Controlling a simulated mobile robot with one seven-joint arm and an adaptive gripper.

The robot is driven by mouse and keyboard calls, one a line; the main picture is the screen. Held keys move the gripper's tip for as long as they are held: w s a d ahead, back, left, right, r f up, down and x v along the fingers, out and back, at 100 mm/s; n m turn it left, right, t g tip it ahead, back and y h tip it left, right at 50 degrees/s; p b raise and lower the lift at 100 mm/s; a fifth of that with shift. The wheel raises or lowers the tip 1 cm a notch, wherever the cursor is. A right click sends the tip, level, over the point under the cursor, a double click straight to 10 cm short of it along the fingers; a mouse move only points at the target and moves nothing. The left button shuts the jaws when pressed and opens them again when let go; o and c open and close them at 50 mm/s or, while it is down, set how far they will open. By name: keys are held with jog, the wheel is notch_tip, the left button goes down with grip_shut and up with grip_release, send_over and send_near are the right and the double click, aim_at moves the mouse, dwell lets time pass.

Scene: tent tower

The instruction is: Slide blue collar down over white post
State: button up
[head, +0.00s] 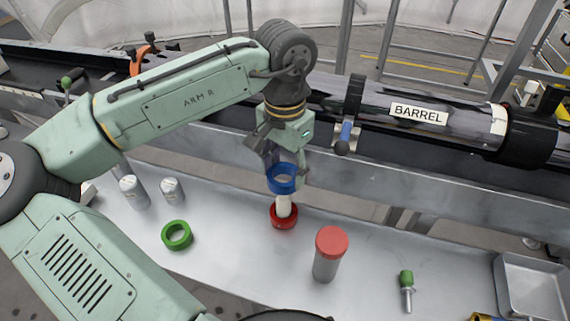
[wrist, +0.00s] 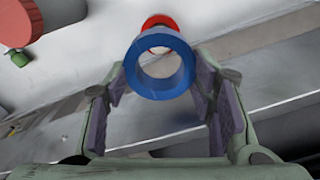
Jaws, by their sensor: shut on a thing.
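The blue collar (head: 282,184) is a ring held in my gripper (head: 286,168), directly above the red collar in the head view. In the wrist view the blue collar (wrist: 160,92) sits between the two fingers of my gripper (wrist: 161,78), its hole facing the camera. The white post (head: 284,205) stands upright below it, with a red collar (head: 283,222) around its base. The post's top is hidden by the blue collar, so I cannot tell whether the collar is around its tip. The red collar also shows behind the blue one in the wrist view (wrist: 160,20).
A green ring (head: 164,236) lies left on the metal bench (head: 215,265). A grey cylinder with a red cap (head: 331,250) stands to the right, with a green-handled tool (head: 407,288) and a tray (head: 532,288) further right. The large barrel (head: 430,115) runs behind.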

jog(key=shift+f+b, duration=1.55)
jog(key=shift+f, duration=1.8)
jog(key=shift+f, duration=0.2)
jog(key=shift+f, duration=0.15)
jog(key=o, duration=1.3)
notch_tip(320, 180, up, 12)
jog(key=shift+r, duration=0.1)
